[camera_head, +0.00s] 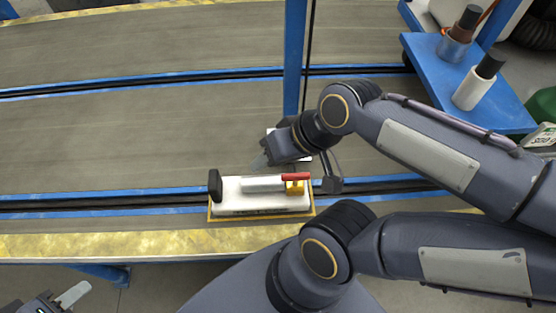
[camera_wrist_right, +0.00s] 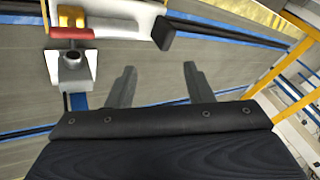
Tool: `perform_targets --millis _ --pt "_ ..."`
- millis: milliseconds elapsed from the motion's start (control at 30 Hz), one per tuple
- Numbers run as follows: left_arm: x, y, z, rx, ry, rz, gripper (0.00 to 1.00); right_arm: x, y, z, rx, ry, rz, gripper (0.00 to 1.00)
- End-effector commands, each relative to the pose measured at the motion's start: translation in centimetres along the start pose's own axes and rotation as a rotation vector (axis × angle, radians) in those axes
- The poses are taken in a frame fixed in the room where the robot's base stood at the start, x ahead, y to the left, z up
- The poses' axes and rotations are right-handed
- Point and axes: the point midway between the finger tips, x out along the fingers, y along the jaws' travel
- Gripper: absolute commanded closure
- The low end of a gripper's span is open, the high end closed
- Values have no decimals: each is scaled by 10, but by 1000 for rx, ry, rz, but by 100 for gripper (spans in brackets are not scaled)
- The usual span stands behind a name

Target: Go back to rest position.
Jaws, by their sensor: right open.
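My right gripper (camera_head: 265,158) is above the conveyor, just behind a white tray (camera_head: 228,202) with a yellowish rim. It is open and empty, with its two fingers apart in the right wrist view (camera_wrist_right: 157,82). On the tray lies a silver cylinder (camera_head: 262,184) with a red part (camera_head: 296,177) and a yellow fitting (camera_head: 295,188) at its right end. A black block (camera_head: 215,186) is at the tray's left end. My left gripper (camera_head: 68,297) is at the lower left corner, partly cut off; its jaw opening is unclear.
A blue post (camera_head: 294,60) rises behind my right gripper. A blue shelf (camera_head: 425,62) with two black-topped cylinders stands at the upper right. The conveyor belt (camera_head: 120,140) to the left is clear. A silver socketed piece (camera_wrist_right: 72,66) is beside the fingers in the wrist view.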

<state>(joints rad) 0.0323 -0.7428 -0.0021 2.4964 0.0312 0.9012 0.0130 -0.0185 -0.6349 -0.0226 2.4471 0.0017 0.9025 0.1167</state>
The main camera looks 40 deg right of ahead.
Motion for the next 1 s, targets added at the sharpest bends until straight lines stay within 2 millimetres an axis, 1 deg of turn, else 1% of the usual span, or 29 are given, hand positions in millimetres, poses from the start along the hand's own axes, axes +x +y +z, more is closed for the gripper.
perform_targets --millis 100,200,467,567,667,767,900,1000 --pt "0 0 0 0 0 0 64 -5 2 10 -43 50 -2 53" --pt "0 0 0 0 0 0 64 -6 3 12 -60 61 -1 53" --pt "-1 0 0 0 0 0 64 -6 2 12 -62 61 -2 53" --pt "-8 4 -4 0 0 0 64 -14 -2 8 -61 61 -2 53" --pt "-26 12 -13 0 0 0 64 -32 -10 1 -61 61 -2 53" --pt "-52 24 -26 0 0 0 64 -59 -23 -10 -61 61 -2 53" --pt "-92 42 -47 0 1 0 64 -100 -42 -26 -61 61 -2 53" --pt "-112 51 -57 0 1 0 64 -121 -52 -35 -61 61 -2 53"
